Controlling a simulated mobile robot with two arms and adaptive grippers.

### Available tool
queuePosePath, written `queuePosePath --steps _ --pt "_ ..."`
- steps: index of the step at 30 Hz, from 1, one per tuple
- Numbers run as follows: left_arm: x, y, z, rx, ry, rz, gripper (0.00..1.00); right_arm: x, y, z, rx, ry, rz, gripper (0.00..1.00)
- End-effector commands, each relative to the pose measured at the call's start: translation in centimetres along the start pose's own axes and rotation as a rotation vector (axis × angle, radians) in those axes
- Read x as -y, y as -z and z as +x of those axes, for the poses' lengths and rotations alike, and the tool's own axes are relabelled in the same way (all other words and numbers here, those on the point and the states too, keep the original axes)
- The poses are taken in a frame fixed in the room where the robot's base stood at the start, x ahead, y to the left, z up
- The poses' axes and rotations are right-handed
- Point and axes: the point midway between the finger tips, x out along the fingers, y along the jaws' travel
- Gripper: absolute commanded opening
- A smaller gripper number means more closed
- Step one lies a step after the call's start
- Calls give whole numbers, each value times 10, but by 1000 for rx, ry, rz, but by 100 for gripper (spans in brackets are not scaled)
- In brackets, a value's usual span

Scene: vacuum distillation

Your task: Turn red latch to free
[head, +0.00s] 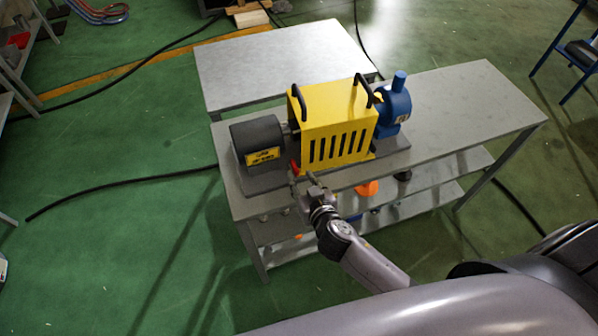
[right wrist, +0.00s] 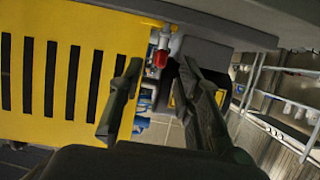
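The red latch (right wrist: 161,58) shows in the right wrist view as a small red piece on a light fitting at the edge of the yellow guard (right wrist: 60,75). In the head view the red latch (head: 295,167) is a small red spot at the lower left corner of the yellow guard (head: 330,125). My right gripper (head: 304,179) is close in front of that corner. In the right wrist view its two fingers (right wrist: 160,80) are spread, with the latch beyond and between their tips, apparently not gripped. My left gripper is out of view.
A dark motor (head: 257,135) stands left of the guard and a blue pump (head: 395,105) right of it, on a grey bench (head: 470,95). An orange object (head: 367,188) is on the lower shelf. Another grey table (head: 280,60) stands behind.

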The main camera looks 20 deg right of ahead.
Motion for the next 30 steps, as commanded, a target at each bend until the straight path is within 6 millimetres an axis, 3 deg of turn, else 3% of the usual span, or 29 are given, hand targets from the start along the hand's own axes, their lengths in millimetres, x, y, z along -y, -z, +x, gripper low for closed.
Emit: queuePosePath --steps 6,17,30 --pt "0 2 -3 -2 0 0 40 1 0 23 -1 1 0 32" --pt "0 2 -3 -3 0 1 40 1 0 28 0 1 0 32" --pt "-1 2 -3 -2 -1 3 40 0 0 28 0 1 0 4"
